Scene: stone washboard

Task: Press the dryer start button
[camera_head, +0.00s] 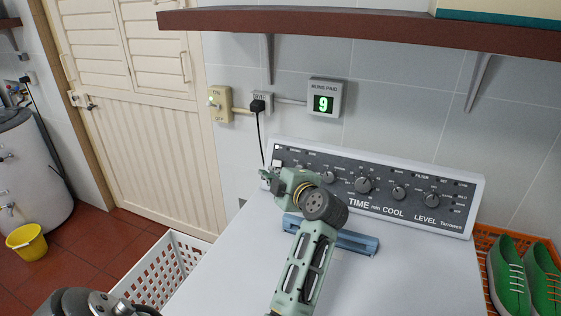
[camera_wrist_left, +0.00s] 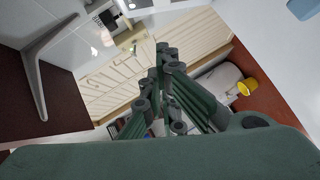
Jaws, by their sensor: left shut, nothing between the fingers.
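The dryer's black control panel (camera_head: 375,187) stands at the back of its white top (camera_head: 215,265), with several round knobs and white lettering. A small pale square (camera_head: 278,162), probably the start button, shows at the panel's left end. My left gripper (camera_head: 266,175) is shut and empty, with its tips close to this square on its near side. I cannot tell whether they touch. In the left wrist view the closed green fingers (camera_wrist_left: 163,55) point away from the camera, and the panel is hard to make out. My right gripper is not clearly in view.
A blue object (camera_head: 357,242) lies on the dryer top behind my arm. A white basket (camera_head: 170,268) is at left, and an orange crate (camera_head: 483,243) with green shoes (camera_head: 540,275) at right. A brown shelf (camera_head: 370,25) overhangs. A wall display (camera_head: 323,104) reads 9.

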